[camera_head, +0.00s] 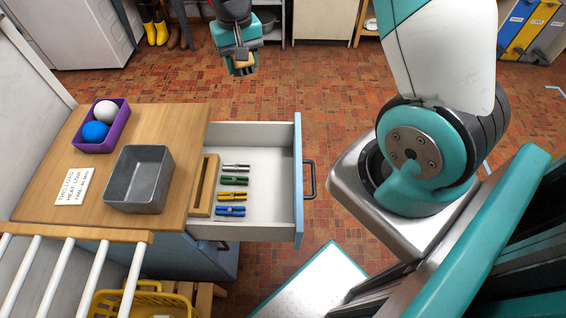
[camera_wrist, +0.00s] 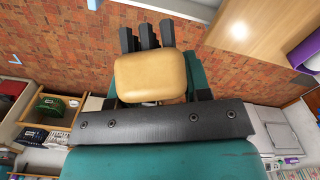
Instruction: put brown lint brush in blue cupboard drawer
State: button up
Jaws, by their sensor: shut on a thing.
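My gripper (camera_head: 243,62) is at the top of the head view, up and away from the cupboard, beyond the open drawer. It is shut on a tan-brown block-like thing, the brown lint brush (camera_wrist: 150,77), which fills the middle of the wrist view. A little of the brush shows in the head view (camera_head: 243,71). The rest is hidden by the gripper. The blue cupboard drawer (camera_head: 298,180) is pulled out to the right of the wooden top. It holds a wooden divider (camera_head: 203,186) and several coloured pegs (camera_head: 232,196); its right part is bare.
On the wooden top (camera_head: 190,130) stand a grey metal bin (camera_head: 139,181) and a purple box (camera_head: 103,138) with a white and a blue ball. A white label (camera_head: 75,187) lies beside them. A yellow basket (camera_head: 140,300) and white rails are in front. Brick floor lies clear beyond the drawer.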

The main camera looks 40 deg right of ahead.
aim_at(277, 179)
jog(key=z, duration=1.6)
jog(key=k, duration=1.25)
jog(key=u, duration=1.5)
jog(key=i, duration=0.5)
jog(key=z, duration=0.05)
